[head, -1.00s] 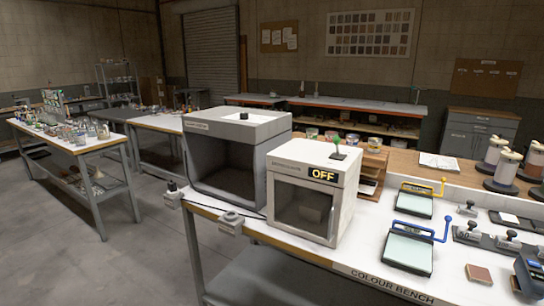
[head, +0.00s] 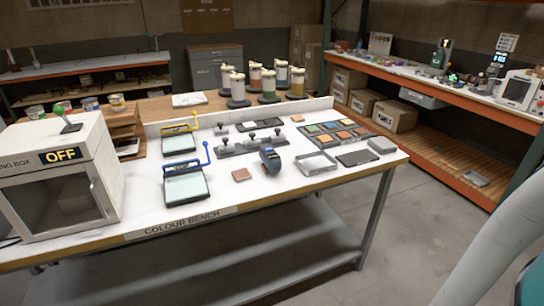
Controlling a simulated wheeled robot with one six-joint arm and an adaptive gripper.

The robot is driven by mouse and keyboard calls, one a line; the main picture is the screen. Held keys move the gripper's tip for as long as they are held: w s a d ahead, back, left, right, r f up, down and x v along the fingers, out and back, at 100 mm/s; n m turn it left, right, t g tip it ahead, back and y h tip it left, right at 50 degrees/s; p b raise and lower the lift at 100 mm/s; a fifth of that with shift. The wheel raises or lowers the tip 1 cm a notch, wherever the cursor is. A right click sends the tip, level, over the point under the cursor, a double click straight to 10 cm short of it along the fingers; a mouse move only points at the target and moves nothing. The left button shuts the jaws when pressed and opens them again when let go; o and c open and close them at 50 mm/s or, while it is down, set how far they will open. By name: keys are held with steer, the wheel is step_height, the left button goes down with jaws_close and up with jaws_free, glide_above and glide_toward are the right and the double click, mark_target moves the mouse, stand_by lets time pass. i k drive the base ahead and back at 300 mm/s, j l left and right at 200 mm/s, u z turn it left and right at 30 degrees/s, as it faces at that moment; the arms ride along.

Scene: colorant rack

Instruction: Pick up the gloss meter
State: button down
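I cannot tell for certain which thing is the gloss meter. A dark handheld device with a bluish face (head: 270,159) stands near the front edge of the white colour bench (head: 225,200), right of a small brown tile (head: 241,175). A small grey block (head: 382,145) lies near the bench's right end, beside a flat dark plate (head: 359,158). Either could be the meter. My gripper is not in view; only a pale, blurred part of my own arm shows at the lower right.
A lighting box marked OFF (head: 60,185) stands at the bench's left end. Blue-handled (head: 186,183) and yellow-handled pads, a shallow tray (head: 316,163) and a colour tile rack (head: 335,136) share the bench. An orange-edged shelf (head: 450,150) stands right, with open floor between.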

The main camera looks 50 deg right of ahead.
mark_target(273, 162)
steer(key=z, duration=1)
